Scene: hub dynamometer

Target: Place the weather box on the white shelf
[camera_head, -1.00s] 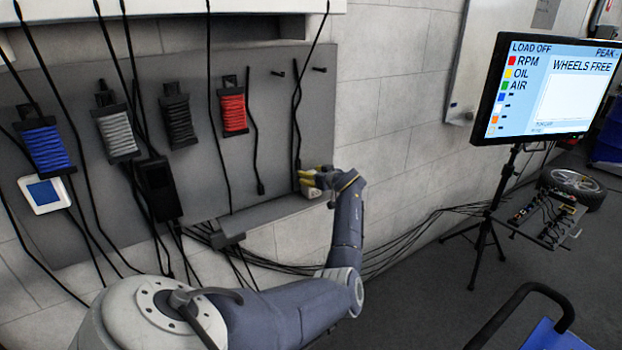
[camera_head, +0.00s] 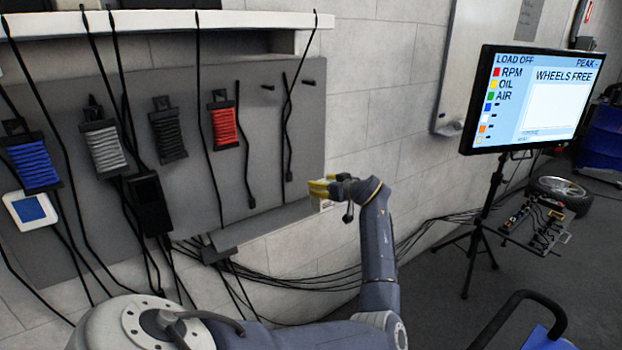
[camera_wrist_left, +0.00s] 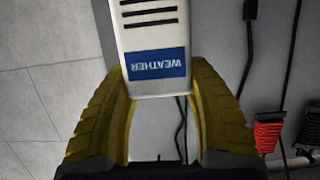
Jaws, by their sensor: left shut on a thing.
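The weather box (camera_wrist_left: 154,30) is white with dark slots and a blue WEATHER label, upside down in the left wrist view. My left gripper (camera_wrist_left: 158,95) has its yellow fingers shut on the label end of the box. In the head view this gripper (camera_head: 322,188) is at the lower right end of the grey board, and only a small pale part of the box (camera_head: 326,204) shows below the fingers. The white shelf (camera_head: 230,19) runs along the top of the board, well above the gripper. My right gripper is not in view.
The grey board (camera_head: 262,150) carries coiled cables, including a red coil (camera_head: 223,125) and a blue coil (camera_head: 34,164). Black cables hang across the shelf front and board. A monitor (camera_head: 530,98) on a tripod stands at right.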

